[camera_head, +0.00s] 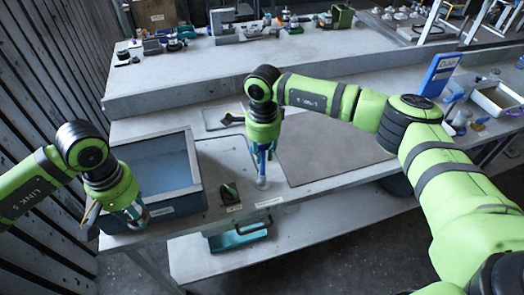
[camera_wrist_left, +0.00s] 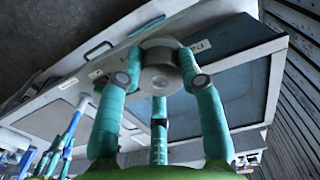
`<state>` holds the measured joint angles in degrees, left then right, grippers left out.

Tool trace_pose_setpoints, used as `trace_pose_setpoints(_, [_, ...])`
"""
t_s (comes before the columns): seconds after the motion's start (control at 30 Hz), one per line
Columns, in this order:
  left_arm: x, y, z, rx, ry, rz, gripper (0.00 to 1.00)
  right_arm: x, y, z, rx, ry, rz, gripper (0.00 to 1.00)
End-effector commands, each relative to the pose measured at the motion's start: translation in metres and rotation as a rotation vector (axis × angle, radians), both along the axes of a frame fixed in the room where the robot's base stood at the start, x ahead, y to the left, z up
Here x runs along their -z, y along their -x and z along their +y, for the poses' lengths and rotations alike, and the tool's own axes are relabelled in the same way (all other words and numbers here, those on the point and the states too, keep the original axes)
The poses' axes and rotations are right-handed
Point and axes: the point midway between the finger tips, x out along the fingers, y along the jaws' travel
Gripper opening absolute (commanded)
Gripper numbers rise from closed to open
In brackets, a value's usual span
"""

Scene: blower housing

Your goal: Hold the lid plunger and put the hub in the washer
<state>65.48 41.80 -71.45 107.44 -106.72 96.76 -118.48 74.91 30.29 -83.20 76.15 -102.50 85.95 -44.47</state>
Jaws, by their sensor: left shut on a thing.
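My left gripper (camera_head: 137,215) is over the front edge of the blue-lined box (camera_head: 195,160), which looks like the washer. In the left wrist view its teal fingers (camera_wrist_left: 160,80) are shut around a round grey metal part (camera_wrist_left: 158,58), likely the hub. The box also shows there, with a partly readable label. My right gripper (camera_head: 263,165) points down over the bench, right of the box. Its blue fingers are close together above or around a small pale piece (camera_head: 262,184). I cannot tell whether it grips this, or whether it is the lid plunger.
A small dark green item (camera_head: 229,192) lies on the bench between box and right gripper. A grey mat (camera_head: 330,145) is clear to the right. A teal tray (camera_head: 238,236) sits on the lower shelf. A raised shelf behind holds several tools; a blue sign (camera_head: 439,74) stands at right.

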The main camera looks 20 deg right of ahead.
Motion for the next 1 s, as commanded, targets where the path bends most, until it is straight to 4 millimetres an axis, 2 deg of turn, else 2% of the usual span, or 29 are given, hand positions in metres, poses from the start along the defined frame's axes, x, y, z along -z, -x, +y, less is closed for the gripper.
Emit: trace_pose_setpoints(1.0, [0.000,0.000,0.000,0.000,0.000,-0.001,0.00,0.040,0.003,0.000,-0.002,0.001,0.012,0.00])
